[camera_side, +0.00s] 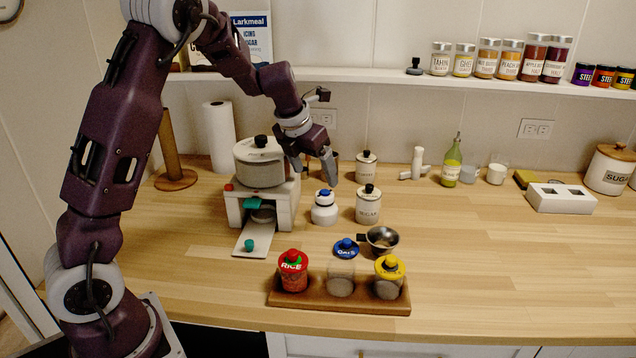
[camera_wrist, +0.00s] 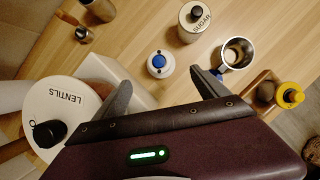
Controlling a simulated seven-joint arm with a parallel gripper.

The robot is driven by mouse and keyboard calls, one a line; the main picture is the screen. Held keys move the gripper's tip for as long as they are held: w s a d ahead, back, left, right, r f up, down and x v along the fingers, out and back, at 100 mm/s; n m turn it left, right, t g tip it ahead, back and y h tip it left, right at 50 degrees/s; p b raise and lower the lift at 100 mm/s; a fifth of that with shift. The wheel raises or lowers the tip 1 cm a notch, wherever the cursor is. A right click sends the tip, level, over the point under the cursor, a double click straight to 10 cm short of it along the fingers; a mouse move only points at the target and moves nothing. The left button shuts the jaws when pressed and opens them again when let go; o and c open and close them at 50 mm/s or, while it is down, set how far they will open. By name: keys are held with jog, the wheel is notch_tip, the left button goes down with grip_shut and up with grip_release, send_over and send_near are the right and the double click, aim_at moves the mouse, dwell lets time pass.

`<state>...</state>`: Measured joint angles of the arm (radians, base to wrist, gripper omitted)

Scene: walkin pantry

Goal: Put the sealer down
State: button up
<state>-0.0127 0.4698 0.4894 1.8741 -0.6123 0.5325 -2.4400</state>
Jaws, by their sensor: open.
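A small white device with a blue top (camera_side: 324,208), which I take to be the sealer, stands upright on the wooden counter. It shows in the wrist view (camera_wrist: 160,66) just beyond and between my fingertips. My gripper (camera_side: 314,168) is open and empty above it, with both fingers pointing down and clear space between them and the blue top. In the wrist view the two grey fingers (camera_wrist: 160,82) are spread wide. Nothing is held, and the sealer is fully in sight.
A white dispenser with a lentils lid (camera_side: 261,165) stands left of the sealer. A sugar canister (camera_side: 368,207) stands close at its right. In front are a metal cup (camera_side: 382,237), a blue oats lid (camera_side: 346,247) and a wooden jar rack (camera_side: 318,298).

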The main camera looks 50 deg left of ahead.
jog(key=s+d+r+m+h, duration=0.2)
jog(key=s+d+r+m, duration=1)
jog(key=s+m, duration=0.55)
jog(key=s+d+f+m, duration=0.1)
jog(key=s+d+m, duration=0.1)
jog(key=s+m, duration=0.5)
jog(key=s+d+f+m+t+y, duration=0.1)
jog(key=s+d+m, duration=0.1)
jog(key=s+m, duration=0.5)
jog(key=m, duration=0.6)
jog(key=shift+d+f+m, duration=0.25)
jog(key=shift+f+m, duration=0.05)
jog(key=shift+m, duration=0.05)
jog(key=shift+s, duration=0.1)
